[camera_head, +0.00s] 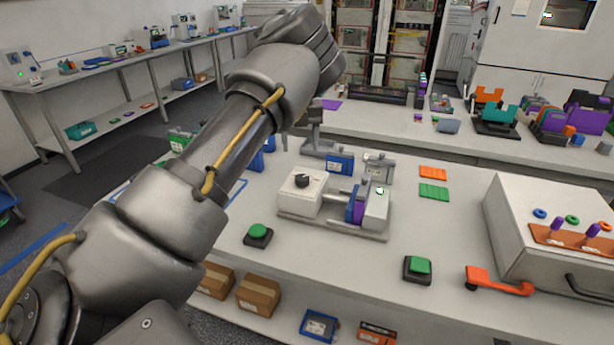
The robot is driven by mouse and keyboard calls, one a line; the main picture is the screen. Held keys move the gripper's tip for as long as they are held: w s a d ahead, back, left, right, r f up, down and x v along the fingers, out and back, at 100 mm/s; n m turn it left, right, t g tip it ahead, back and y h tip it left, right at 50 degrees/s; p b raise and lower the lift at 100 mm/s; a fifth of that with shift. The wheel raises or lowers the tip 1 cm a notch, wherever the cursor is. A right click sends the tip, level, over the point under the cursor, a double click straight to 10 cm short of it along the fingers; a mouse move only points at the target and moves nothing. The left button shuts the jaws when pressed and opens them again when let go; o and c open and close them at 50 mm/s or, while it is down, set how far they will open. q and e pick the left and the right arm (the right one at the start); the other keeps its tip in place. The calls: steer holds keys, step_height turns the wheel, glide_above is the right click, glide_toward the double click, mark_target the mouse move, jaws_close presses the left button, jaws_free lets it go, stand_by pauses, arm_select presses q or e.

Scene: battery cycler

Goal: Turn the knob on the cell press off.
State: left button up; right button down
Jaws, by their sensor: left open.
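The cell press (335,222) stands on the near white table in the middle of the head view. It has a white block at its left with a black knob (302,181) on top. A blue and purple clamp part sits between this block and a second white block, which shows a small green light (380,191). My left arm comes in from the left and bends down behind the press. My left gripper (318,148) is open, small and partly hidden by the arm, above and behind the knob and apart from it. My right gripper is not in view.
Green buttons on black bases (258,234) (418,267) stand in front of the press. Orange and green pads (433,173) lie behind it at right. A blue block (340,162) stands near my gripper.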

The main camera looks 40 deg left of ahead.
mark_target(302, 177)
arm_select(q)
steer(key=f, duration=0.3)
steer(key=shift+s+d, duration=0.15)
steer(key=shift+d, duration=0.15)
step_height(302, 177, down, 7)
steer(key=shift+a+r+p, duration=0.1)
steer(key=shift+r+p, duration=0.1)
steer(key=shift+p, duration=0.4)
steer(key=shift+f, duration=0.5)
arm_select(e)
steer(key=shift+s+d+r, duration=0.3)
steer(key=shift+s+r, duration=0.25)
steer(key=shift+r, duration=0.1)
arm_select(q)
steer(key=c, duration=1)
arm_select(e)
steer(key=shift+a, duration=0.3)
